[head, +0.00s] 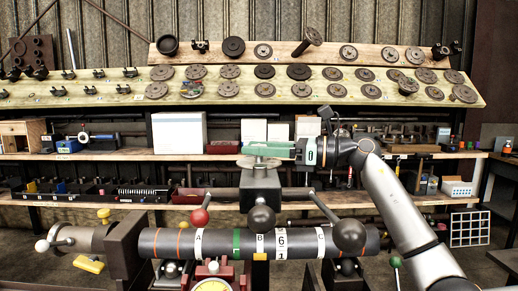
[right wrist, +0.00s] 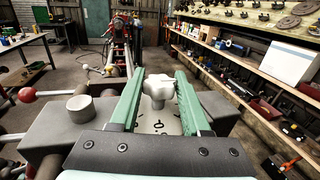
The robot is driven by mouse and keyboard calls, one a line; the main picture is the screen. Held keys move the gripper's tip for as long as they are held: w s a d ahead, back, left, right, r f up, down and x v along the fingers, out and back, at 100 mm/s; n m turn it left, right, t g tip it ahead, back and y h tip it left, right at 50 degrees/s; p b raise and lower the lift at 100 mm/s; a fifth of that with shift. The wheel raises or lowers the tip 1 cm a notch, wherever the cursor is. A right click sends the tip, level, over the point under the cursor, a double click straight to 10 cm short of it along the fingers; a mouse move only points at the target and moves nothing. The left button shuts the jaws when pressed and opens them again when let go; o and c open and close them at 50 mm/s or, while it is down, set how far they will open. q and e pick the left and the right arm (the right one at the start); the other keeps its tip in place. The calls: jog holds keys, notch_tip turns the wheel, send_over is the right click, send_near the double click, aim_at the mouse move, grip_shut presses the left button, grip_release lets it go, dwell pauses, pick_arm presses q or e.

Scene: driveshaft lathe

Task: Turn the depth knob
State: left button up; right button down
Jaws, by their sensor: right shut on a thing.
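The depth knob (right wrist: 158,88) is a pale lobed knob above a light round dial plate (right wrist: 160,122) with dark marks, in the right wrist view. My right gripper (right wrist: 159,86) has green fingers, one on each side of the knob, and is shut on it. In the head view the right gripper (head: 262,151) reaches in from the right over the top of the dark central post (head: 260,188). The dial plate's edge (head: 258,163) shows under the fingers, which hide the knob there. My left gripper is in neither view.
Below the post runs a dark horizontal shaft (head: 155,243) with orange, green and white bands. Ball-ended levers stand close by, with a red ball (head: 199,217) and dark balls (head: 262,219) (head: 348,234). Shelves with discs and boxes (head: 179,132) fill the back.

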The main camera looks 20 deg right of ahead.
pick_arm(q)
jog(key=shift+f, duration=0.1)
pick_arm(e)
jog(key=shift+t, duration=0.3)
jog(key=shift+f+m+t+h, duration=0.1)
jog(key=shift+m+t+h, duration=0.7)
jog(key=shift+m+t, duration=0.1)
jog(key=shift+m+t+h+b, duration=0.3)
jog(key=shift+m+t+h, duration=0.6)
jog(key=shift+t+h, duration=0.2)
jog(key=shift+m+t+h, duration=0.3)
jog(key=shift+h, duration=0.1)
jog(key=shift+f+m+t+h+b, duration=0.1)
jog(key=shift+m+t+h+b, duration=0.3)
jog(key=shift+m+h+b, duration=0.15)
jog(key=shift+m+t+h+b, duration=0.5)
jog(key=shift+m+h+b, duration=0.2)
jog(key=shift+h, duration=0.25)
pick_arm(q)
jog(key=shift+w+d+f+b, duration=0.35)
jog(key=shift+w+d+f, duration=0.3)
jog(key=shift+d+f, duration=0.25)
pick_arm(e)
jog(key=shift+m+h, duration=0.25)
jog(key=shift+h, duration=0.15)
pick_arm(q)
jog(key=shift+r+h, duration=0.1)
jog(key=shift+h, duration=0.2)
